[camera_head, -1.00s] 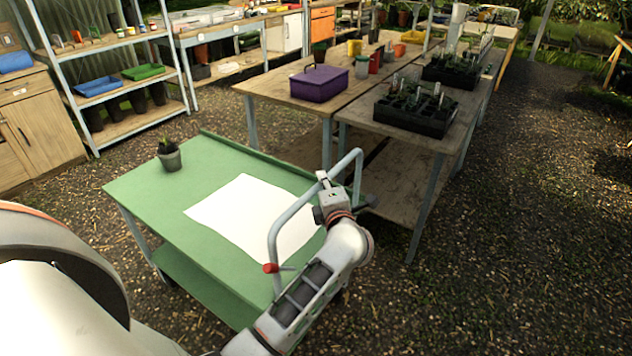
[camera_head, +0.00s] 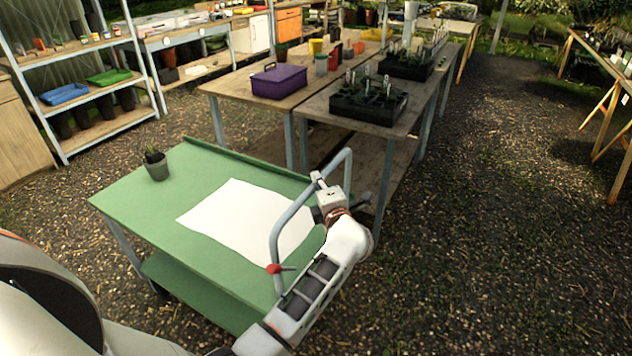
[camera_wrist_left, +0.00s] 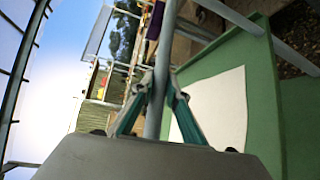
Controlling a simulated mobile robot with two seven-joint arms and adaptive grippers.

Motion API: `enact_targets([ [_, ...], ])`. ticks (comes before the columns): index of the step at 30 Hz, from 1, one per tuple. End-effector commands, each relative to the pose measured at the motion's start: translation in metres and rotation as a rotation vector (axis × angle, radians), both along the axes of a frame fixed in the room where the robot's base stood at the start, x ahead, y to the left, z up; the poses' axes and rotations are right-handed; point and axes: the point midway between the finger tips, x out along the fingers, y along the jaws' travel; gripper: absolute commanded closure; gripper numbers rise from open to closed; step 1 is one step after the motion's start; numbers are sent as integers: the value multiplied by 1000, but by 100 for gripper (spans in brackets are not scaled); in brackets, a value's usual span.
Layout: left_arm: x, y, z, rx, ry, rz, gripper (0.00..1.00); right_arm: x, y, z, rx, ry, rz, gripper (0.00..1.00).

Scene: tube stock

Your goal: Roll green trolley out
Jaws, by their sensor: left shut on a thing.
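The green trolley (camera_head: 207,170) stands in front of me, with a white sheet (camera_head: 245,215) and a small potted plant (camera_head: 155,164) on its top. A grey tubular handle (camera_head: 281,232) rises at its right end, with a red knob (camera_head: 273,269) low on it. My left gripper (camera_head: 318,197) is at the upper part of this handle. In the left wrist view the fingers (camera_wrist_left: 160,98) are closed around the grey bar (camera_wrist_left: 161,60). My right gripper is not in view.
Wooden tables (camera_head: 252,103) stand just behind the trolley, carrying a purple box (camera_head: 279,82) and a black plant tray (camera_head: 368,104). Shelving (camera_head: 100,128) stands at the left. The gravel floor (camera_head: 490,210) to the right is clear, with another table (camera_head: 598,66) at the far right.

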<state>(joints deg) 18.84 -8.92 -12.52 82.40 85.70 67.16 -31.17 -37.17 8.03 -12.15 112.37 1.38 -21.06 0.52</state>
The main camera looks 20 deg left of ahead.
Motion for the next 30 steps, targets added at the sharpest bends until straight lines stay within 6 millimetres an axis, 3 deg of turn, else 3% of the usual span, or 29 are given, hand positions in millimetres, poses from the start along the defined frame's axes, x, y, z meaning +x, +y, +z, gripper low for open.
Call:
enact_targets([
  [19,0,-1,-2,-1,3,1,100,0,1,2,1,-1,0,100],
  [20,0,-1,-2,-1,3,1,78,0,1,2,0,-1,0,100],
  [21,0,-1,-2,-1,3,2,68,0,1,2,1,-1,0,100],
  [30,0,-1,0,0,0,1,68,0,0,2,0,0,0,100],
])
